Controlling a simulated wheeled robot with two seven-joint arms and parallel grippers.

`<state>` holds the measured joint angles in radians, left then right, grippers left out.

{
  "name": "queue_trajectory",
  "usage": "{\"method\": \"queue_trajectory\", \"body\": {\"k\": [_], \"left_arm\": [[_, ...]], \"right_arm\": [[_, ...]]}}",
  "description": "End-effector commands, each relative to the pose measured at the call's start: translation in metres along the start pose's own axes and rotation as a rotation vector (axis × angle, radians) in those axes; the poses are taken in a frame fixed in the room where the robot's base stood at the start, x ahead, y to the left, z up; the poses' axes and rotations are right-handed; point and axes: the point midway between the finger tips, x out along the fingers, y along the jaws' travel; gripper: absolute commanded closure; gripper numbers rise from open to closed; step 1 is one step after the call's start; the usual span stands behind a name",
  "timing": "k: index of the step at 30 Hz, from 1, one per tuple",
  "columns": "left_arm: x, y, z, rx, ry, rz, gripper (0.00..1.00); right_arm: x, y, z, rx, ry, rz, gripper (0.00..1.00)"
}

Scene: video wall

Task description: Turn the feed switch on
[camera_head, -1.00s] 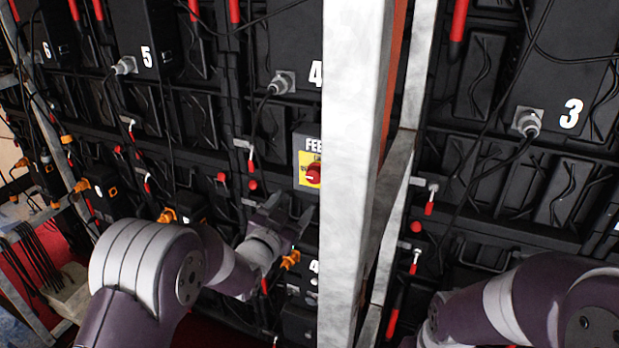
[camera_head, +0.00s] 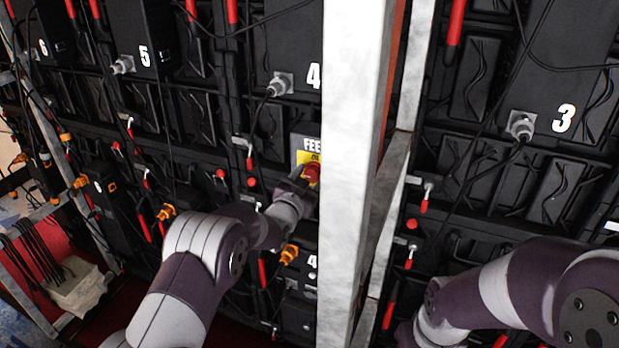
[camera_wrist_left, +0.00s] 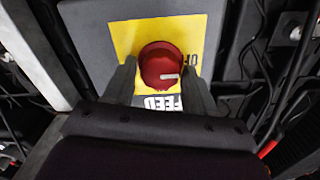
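The feed switch is a red round knob (camera_head: 311,173) on a yellow plate (camera_head: 301,157) of a grey box marked FEED, partly hidden by the white post in the head view. In the left wrist view the knob (camera_wrist_left: 160,62) has a white mark on its face, pointing right in the picture; part of an "OF" label shows at the plate's right edge. My left gripper (camera_wrist_left: 163,76) is open, one finger on each side of the knob, with small gaps visible. In the head view my left gripper (camera_head: 304,186) is at the knob. My right gripper is out of view.
A white upright post (camera_head: 347,150) stands just right of the switch. Black panels with cables and red-handled latches (camera_head: 250,160) surround it. An orange connector (camera_head: 289,254) is below the gripper.

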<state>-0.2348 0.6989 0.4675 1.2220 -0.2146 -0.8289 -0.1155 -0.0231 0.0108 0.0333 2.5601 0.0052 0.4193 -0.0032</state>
Motion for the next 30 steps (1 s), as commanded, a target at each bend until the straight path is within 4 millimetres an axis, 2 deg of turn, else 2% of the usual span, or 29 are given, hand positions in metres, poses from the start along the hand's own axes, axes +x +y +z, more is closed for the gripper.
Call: {"method": "queue_trajectory", "body": {"k": [1,3,4,11,16,30], "left_arm": [[0.000,0.000,0.000,0.000,0.000,0.000,0.63],[0.000,0.000,0.000,0.000,0.000,0.000,0.86],[0.000,0.000,0.000,0.000,0.000,0.000,0.87],[0.000,0.001,0.001,0.015,0.001,0.000,0.86],[0.000,0.001,0.004,0.075,0.002,0.000,0.86],[0.000,0.004,0.009,0.472,0.003,-0.002,0.86]], "right_arm": [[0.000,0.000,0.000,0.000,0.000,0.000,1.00],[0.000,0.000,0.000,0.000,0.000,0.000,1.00],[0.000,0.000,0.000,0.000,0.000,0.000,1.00],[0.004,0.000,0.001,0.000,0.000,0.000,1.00],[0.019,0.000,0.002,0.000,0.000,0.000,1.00],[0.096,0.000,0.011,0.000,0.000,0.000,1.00]]}}
